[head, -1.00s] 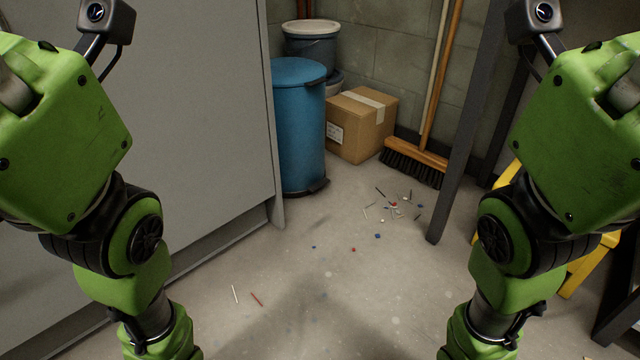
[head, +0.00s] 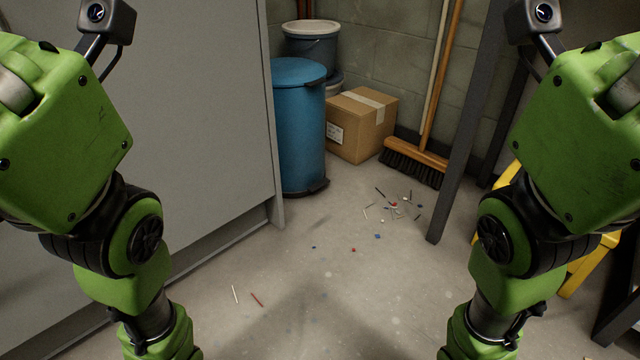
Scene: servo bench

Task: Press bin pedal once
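A blue cylindrical bin (head: 302,130) with its lid (head: 299,71) down stands on the floor in the head view, left of centre. The end of a grey cabinet hides part of its left side. A dark pedal (head: 319,187) sticks out low at the bin's front right, near the floor. My two green arms hang down at the left and right sides, well in front of the bin and apart from it. Both grippers are below the bottom edge of the view.
A grey cabinet (head: 190,110) fills the left. A cardboard box (head: 358,128), stacked buckets (head: 312,45) and a broom (head: 418,158) stand behind. A dark post (head: 465,130) and yellow stool (head: 588,262) are at right. Small debris (head: 395,204) lies on the otherwise clear floor.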

